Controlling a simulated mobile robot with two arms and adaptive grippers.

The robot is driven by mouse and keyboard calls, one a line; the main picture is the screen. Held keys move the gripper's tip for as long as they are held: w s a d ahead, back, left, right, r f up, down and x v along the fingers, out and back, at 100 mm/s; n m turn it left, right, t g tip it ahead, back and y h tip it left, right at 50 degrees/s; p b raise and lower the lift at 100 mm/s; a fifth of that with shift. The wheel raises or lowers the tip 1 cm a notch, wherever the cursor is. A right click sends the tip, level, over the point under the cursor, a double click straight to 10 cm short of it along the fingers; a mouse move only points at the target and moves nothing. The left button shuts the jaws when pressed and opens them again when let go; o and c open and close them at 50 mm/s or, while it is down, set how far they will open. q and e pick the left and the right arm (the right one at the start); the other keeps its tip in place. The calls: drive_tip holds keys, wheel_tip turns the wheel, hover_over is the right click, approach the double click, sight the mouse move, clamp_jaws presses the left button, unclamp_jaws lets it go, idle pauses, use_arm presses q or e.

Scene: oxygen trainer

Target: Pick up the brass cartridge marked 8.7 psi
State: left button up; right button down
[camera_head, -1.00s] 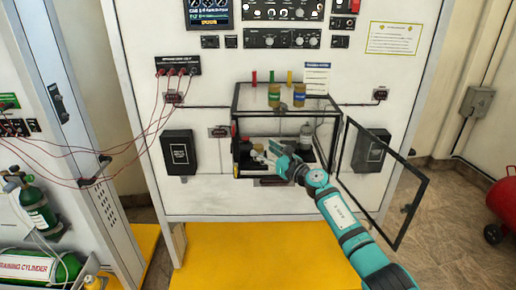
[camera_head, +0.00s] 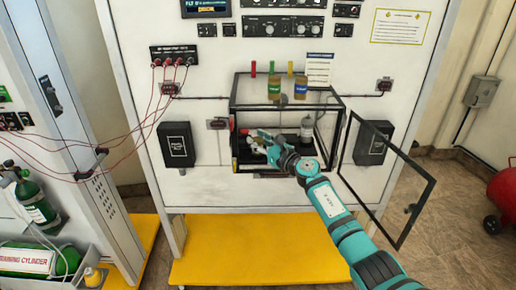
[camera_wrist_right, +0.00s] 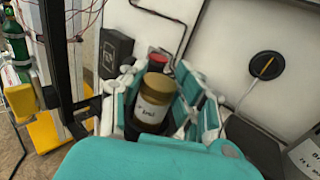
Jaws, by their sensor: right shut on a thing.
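In the right wrist view a brass cartridge (camera_wrist_right: 157,84) with a white label stands between the fingers of my right gripper (camera_wrist_right: 158,98). The print on its label is too small to read surely. The gripper is shut on it. In the head view my right gripper (camera_head: 268,138) is inside the open glass case (camera_head: 234,105), near its left front part, and largely hides the cartridge. My left gripper is out of view.
The case's black-framed glass door (camera_head: 427,193) stands open to the right, close beside my right arm. A grey bottle (camera_head: 306,129) is in the case's right part. A red-topped thing (camera_wrist_right: 157,62) is just behind the held cartridge. Red cables hang at left.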

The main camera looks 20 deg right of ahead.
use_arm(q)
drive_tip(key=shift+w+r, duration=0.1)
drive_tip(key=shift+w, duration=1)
